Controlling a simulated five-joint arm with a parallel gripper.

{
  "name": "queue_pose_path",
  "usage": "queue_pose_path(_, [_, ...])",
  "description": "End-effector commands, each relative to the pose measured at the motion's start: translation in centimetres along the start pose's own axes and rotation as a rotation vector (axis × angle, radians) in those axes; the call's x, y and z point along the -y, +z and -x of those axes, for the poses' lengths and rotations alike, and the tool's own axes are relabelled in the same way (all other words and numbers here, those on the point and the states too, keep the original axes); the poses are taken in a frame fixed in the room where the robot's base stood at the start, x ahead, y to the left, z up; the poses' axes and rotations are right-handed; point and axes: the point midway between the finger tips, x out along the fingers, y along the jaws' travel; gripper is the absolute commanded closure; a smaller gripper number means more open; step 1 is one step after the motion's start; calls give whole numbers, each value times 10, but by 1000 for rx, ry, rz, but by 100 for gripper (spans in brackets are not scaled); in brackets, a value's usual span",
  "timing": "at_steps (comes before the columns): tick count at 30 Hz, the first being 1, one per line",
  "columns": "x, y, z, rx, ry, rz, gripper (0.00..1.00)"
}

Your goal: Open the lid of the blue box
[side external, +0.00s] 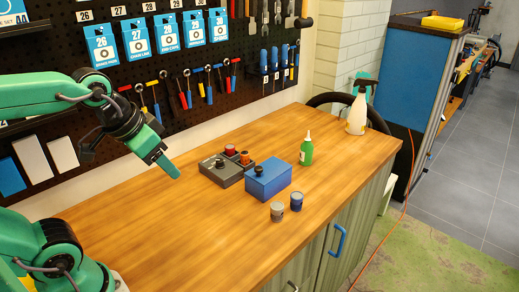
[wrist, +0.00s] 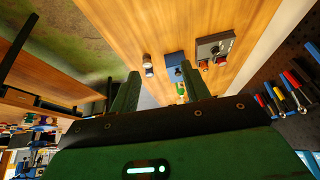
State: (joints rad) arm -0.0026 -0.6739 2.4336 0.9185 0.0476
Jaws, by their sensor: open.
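The blue box (side external: 268,182) stands on the wooden bench with its lid down and a black knob (side external: 258,171) on top. In the wrist view the blue box (wrist: 174,58) is small, beyond and between my fingers. My gripper (side external: 170,168) is in the air to the left of the box, well apart from it. In the wrist view my gripper (wrist: 161,88) has its two fingers spread, with nothing between them.
A grey unit (side external: 222,168) with knobs stands close behind the box, to its left. Two small tins (side external: 277,210) (side external: 296,201) stand in front. A green bottle (side external: 306,152) and a spray bottle (side external: 356,113) stand right. The bench's left side is clear; a tool pegboard (side external: 240,60) rises behind.

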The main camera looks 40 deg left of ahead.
Motion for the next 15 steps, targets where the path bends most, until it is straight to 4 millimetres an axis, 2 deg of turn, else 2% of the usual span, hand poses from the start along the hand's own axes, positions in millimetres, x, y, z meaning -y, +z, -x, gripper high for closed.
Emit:
queue_pose_path(7, [4,-41,-4,64,4,-95,53])
queue_pose_path(15, [9,-89,-20,138,17,-214,53])
